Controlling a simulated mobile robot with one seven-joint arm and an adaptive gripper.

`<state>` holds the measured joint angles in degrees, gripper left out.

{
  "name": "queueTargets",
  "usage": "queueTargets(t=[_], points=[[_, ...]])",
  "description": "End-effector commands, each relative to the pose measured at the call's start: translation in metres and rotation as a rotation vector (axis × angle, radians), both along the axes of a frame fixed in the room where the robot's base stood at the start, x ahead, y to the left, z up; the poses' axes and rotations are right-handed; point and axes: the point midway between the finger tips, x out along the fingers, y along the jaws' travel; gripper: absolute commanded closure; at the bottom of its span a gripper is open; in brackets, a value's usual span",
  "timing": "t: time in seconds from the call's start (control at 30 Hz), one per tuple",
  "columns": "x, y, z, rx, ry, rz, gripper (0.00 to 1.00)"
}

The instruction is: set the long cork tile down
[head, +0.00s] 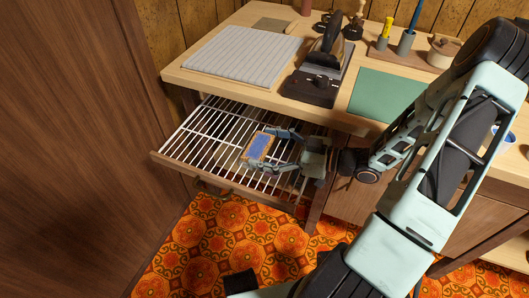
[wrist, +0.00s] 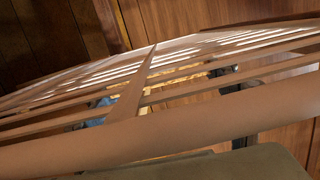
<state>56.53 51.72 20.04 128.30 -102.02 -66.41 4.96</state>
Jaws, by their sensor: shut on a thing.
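A small tile with a tan cork-like rim and a blue face (head: 257,147) is between the fingers of my gripper (head: 262,149), over the slatted pull-out rack (head: 185,150). I take it to be the long cork tile. The fingers are shut on it from two sides. In the wrist view, the rack's slats and front rail (wrist: 210,130) stand between the camera and the tile. Only bits of blue and tan (wrist: 100,102) show through the slats there. I cannot tell whether the tile touches the slats.
The worktop above the rack carries a grey ribbed mat (head: 240,55), a dark iron on its stand (head: 322,60) and a green mat (head: 385,95). The rack's left part is bare.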

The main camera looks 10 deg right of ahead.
Motion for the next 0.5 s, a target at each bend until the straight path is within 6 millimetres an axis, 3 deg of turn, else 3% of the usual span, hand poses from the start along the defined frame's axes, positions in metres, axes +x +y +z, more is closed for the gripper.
queueTargets(t=[0.03, 0.43, 0.47, 0.5], points=[[0.0001, 0.0, -0.0094, 0.001, -0.001, 0.0, 0.37], [-0.0001, 0.0002, -0.0122, 0.0, 0.0, 0.0, 0.37], [-0.0001, 0.0, -0.0116, -0.001, -0.001, 0.0, 0.19], [-0.0001, 0.0, -0.0112, -0.001, -0.001, 0.0, 0.14]])
